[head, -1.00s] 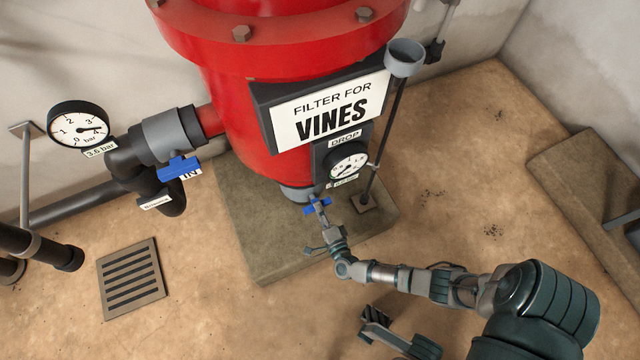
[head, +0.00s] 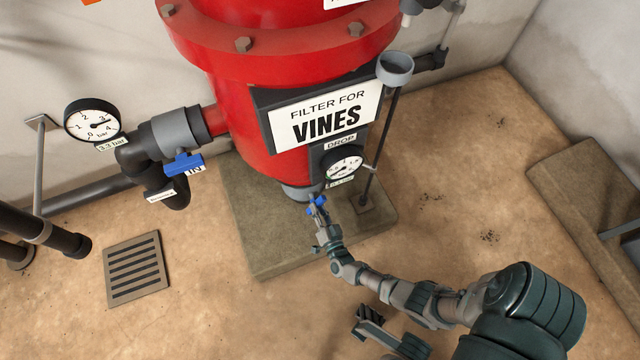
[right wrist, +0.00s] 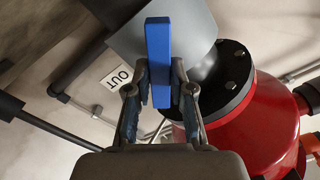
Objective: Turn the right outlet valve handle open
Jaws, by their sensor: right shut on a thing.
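The blue valve handle (head: 318,204) sits low at the foot of the red filter tank (head: 255,130), below the drop gauge. My right gripper (head: 320,212) is at this handle, and its fingers are small and partly hidden in the head view. In the right wrist view the blue handle (right wrist: 158,62) stands upright between the two fingertips of my right gripper (right wrist: 160,90), which is shut on it. A grey pipe part (right wrist: 195,30) lies behind the handle. An OUT label (right wrist: 116,77) shows to its left.
The inlet valve with another blue handle (head: 183,164) is at the left, with a pressure gauge (head: 92,119) labelled 3.3 bar. A thin dark rod under a grey funnel (head: 394,68) stands close right of the gripper. The floor (head: 470,190) to the right is clear.

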